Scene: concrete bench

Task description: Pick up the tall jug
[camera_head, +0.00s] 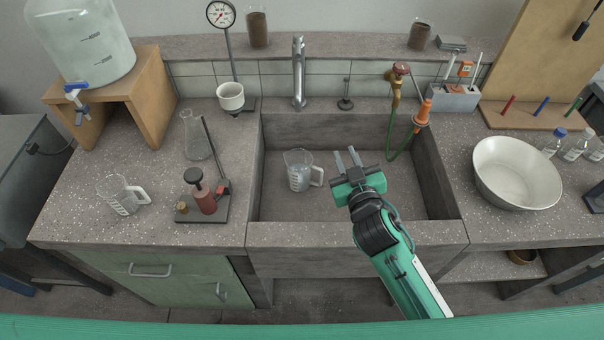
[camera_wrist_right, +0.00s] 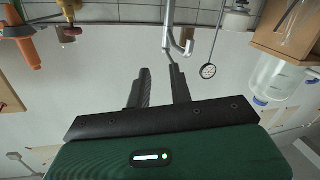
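Two clear measuring jugs with handles are in the head view. One jug (camera_head: 299,171) stands in the sink, near its left side, with its handle to the right. The other jug (camera_head: 124,197) stands on the left counter, also with its handle to the right. I cannot tell for sure which is taller. My right gripper (camera_head: 346,157) is over the sink, right of the sink jug and apart from it. Its fingers are parted and empty; they also show in the right wrist view (camera_wrist_right: 158,70), where no jug is seen. My left gripper is not in view.
The sink (camera_head: 358,234) has a tap (camera_head: 299,72) behind and a green hose (camera_head: 399,152) at its back right. A burette-like stand (camera_head: 205,198) and a flask (camera_head: 196,136) stand left of the sink. A large bowl (camera_head: 516,174) sits on the right counter.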

